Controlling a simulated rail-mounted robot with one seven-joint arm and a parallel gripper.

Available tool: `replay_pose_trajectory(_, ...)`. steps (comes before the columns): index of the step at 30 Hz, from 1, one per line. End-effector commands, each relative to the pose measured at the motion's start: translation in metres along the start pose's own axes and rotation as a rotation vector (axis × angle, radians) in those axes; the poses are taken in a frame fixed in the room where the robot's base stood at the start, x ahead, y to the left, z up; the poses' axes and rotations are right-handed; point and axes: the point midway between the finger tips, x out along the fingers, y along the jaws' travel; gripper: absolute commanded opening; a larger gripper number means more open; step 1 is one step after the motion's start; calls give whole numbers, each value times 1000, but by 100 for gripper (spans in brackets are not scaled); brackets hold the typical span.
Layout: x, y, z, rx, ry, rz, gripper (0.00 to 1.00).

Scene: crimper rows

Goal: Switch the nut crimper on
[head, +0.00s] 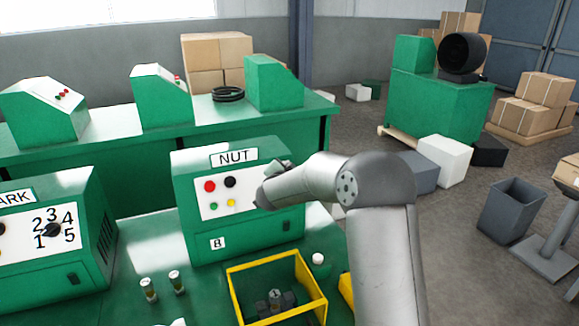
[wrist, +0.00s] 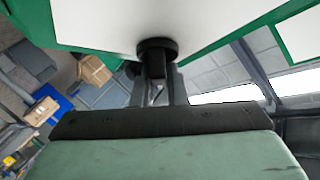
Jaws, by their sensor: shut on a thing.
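The nut crimper (head: 235,240) is a green cabinet labelled NUT, on the green bench. Its white front panel (head: 220,194) carries a red button (head: 210,186), a black round control (head: 230,182), a small green button (head: 214,205) and a small yellow one (head: 231,203). In the head view my gripper is at the right side of this panel, and my wrist hides its fingertips. In the wrist view my gripper (wrist: 155,68) is shut on a black round knob (wrist: 157,46) standing out from the white panel (wrist: 105,22). The knob's setting cannot be read.
Another green machine (head: 55,255) with a numbered dial stands left. A yellow-edged bin (head: 240,284) with parts and small containers (head: 148,289) sit before the crimper. A second green bench (head: 130,190) with machines stands behind. Boxes and a grey bin (head: 510,210) are on the floor right.

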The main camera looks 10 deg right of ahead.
Motion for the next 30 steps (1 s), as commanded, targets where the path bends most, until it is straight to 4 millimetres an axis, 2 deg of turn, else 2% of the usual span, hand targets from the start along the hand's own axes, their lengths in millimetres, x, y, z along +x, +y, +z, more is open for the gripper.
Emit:
replay_pose_trajectory(15, -3, 1, 4, 321, -14, 302, 0)
replay_pose_trajectory(30, -3, 5, 8, 450, -14, 419, 0)
